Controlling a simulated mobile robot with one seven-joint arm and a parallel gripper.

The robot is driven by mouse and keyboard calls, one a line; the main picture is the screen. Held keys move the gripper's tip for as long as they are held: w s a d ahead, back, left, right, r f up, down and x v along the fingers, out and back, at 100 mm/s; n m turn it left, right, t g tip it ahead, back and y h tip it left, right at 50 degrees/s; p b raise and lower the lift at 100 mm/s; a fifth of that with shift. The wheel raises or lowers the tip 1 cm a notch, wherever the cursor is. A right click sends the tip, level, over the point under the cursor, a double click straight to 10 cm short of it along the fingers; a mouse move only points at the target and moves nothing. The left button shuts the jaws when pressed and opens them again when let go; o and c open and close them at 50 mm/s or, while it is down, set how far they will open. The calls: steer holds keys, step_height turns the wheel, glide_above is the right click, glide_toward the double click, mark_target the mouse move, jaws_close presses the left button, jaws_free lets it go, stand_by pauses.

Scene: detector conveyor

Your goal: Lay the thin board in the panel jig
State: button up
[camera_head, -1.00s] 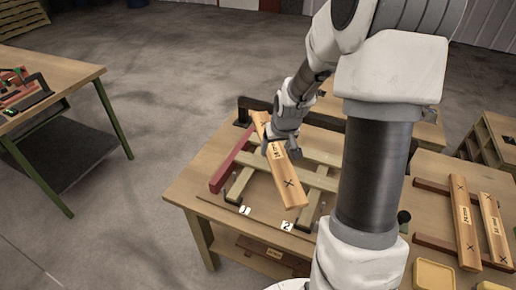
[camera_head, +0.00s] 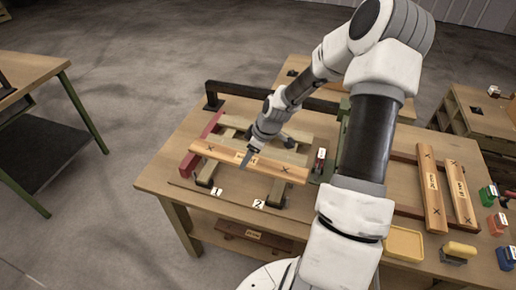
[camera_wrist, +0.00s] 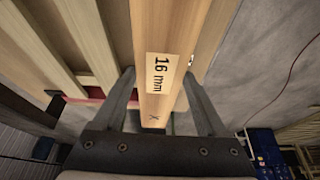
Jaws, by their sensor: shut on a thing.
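My gripper (camera_head: 249,157) is shut on a thin wooden board (camera_head: 289,173). The board carries a "16 mm" label, readable in the wrist view (camera_wrist: 160,75), and an X near the end. It lies crosswise over the front of the panel jig (camera_head: 276,193), above the supports by the number plates 1 and 2. Its left end is near the red side fence (camera_head: 198,147). Whether it rests on the supports or hovers just above them, I cannot tell. Pale slats (camera_head: 285,154) lie farther back in the jig, partly hidden by my gripper.
Two other labelled boards, one of them the left board (camera_head: 431,190), lie on rails at the right of the bench. A black bar (camera_head: 262,94) stands along the jig's back. A yellow tray (camera_head: 403,243) and several small coloured items sit at the right front. My arm hides the bench's middle.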

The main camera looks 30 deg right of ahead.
steer(key=shift+a+n, duration=0.25)
steer(key=shift+n, duration=0.05)
steer(key=shift+f, duration=0.15)
steer(key=shift+f+b, duration=1.8)
steer(key=shift+f, duration=0.5)
steer(key=shift+f+b, duration=1.2)
steer(key=shift+f, duration=0.35)
steer(key=o, duration=1.5)
steer(key=p+v, duration=0.2)
steer(key=v, duration=1.5)
steer(key=shift+d+r, duration=0.25)
